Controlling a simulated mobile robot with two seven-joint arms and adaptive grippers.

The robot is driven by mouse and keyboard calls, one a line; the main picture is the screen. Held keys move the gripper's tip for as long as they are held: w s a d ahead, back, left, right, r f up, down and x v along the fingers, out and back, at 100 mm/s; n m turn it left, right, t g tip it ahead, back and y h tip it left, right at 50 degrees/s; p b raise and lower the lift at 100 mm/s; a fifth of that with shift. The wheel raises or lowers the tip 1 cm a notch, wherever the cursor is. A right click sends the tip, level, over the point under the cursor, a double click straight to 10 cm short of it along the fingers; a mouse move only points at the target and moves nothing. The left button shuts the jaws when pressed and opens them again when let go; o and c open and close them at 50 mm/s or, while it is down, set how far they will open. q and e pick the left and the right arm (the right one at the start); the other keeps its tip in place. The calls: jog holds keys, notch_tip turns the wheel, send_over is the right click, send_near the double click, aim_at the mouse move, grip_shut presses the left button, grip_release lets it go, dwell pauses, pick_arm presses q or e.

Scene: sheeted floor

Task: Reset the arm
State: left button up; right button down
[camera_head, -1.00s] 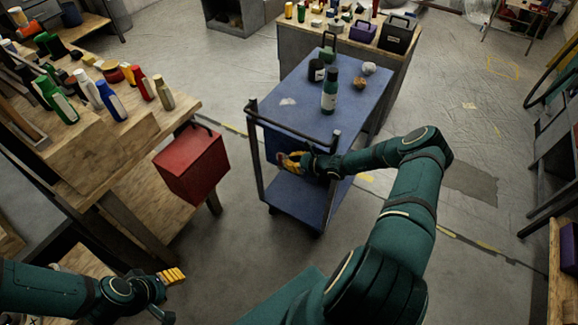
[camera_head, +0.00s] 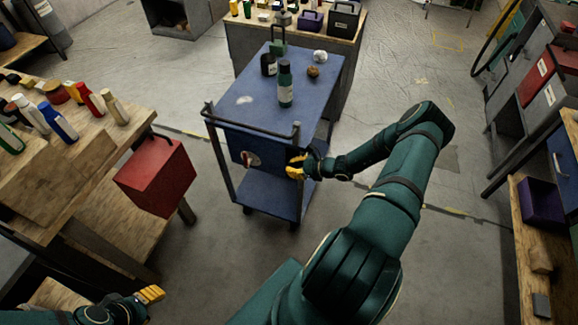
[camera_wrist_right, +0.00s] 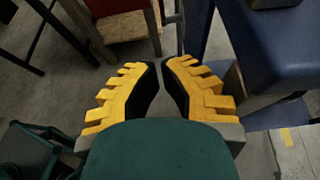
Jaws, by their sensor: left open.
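My right gripper (camera_head: 297,167) has yellow fingers and hangs in front of the near side of the blue cart, below its top. In the right wrist view its fingers (camera_wrist_right: 162,68) are close together with a narrow gap and nothing between them; whether they count as open or shut is unclear. My green right arm (camera_head: 405,190) stretches forward from the bottom centre. My left gripper (camera_head: 150,294) is open, low at the bottom left, near the wooden bench's lower part. Nothing shows in it.
The blue cart (camera_head: 322,92) stands ahead with a dark bottle (camera_head: 285,85) and other items on top. A loaded table is behind; shelving (camera_head: 515,175) stands at right. Floor between is clear.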

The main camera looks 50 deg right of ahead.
dwell(0.4)
jog(key=s+a+f+n+g+y+b, duration=0.15)
jog(key=a+n+g, duration=0.45)
jog(key=a, duration=0.6)
jog(key=a+f+n+g+y+b, duration=0.1)
jog(key=a+n+g+b, duration=0.15)
jog(key=a+n, duration=0.7)
jog(key=s+a+r+n+h+b, duration=0.1)
jog(key=s+a+r+n+h, duration=0.1)
jog(key=a+n, duration=0.5)
jog(key=s+a+r+n+g+h+b, duration=0.1)
jog(key=s+a+r+n+b, duration=0.1)
jog(key=s+a+n, duration=0.2)
jog(key=a+n, duration=0.3)
jog(key=a, duration=0.2)
jog(key=shift+r+h, duration=0.35)
